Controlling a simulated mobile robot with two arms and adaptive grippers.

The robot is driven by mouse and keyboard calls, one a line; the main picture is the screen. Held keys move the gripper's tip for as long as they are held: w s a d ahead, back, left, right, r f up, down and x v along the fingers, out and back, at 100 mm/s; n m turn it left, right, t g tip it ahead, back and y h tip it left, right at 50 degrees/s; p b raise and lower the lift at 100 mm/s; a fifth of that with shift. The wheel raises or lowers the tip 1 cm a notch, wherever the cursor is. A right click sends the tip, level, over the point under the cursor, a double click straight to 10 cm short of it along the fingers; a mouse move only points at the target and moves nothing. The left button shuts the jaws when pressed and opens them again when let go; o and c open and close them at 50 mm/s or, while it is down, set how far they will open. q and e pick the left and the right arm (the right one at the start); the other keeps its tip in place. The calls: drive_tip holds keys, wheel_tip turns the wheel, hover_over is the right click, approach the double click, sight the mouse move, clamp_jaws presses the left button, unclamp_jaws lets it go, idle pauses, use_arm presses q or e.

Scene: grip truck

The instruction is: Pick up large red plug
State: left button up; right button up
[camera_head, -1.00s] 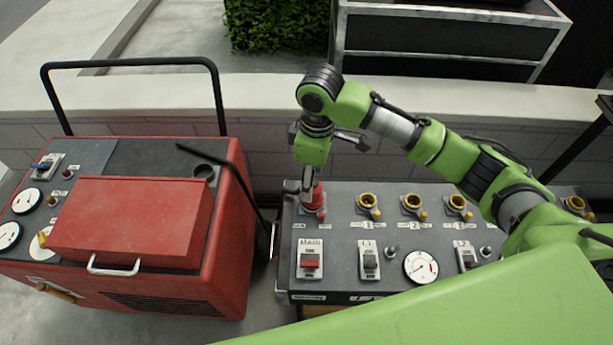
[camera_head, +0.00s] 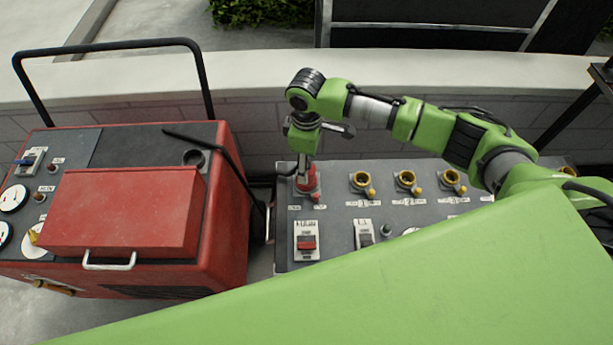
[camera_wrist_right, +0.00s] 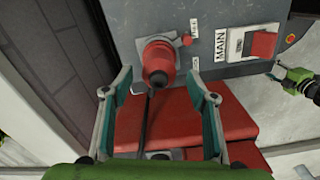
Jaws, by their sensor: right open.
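The large red plug (camera_head: 309,179) sits in the socket at the left end of the grey panel's back row. In the right wrist view the plug (camera_wrist_right: 158,62) is straight ahead, with its dark end toward the camera. My right gripper (camera_wrist_right: 160,80) is open, its two fingers on either side of the plug's line, with gaps to both sides. In the head view my right gripper (camera_head: 302,170) is over the plug and partly hides it. A green and dark part at the right edge of the wrist view looks like my left gripper (camera_wrist_right: 296,82); its fingers are unclear.
The grey panel (camera_head: 340,215) carries yellow sockets (camera_head: 361,181) and a red MAIN switch (camera_head: 307,243). A red machine (camera_head: 125,215) with a black handle stands close on the left. A low wall (camera_head: 240,85) runs behind. A large green surface hides the panel's front.

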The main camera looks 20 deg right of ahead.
wheel_tip(320, 180, down, 2)
drive_tip(key=shift+w+f, duration=0.1)
drive_tip(key=shift+f, duration=0.45)
drive_tip(key=c, duration=1.3)
clamp_jaws()
use_arm(q)
drive_tip(key=shift+s+a+r, duration=0.1)
drive_tip(key=shift+s, duration=0.9)
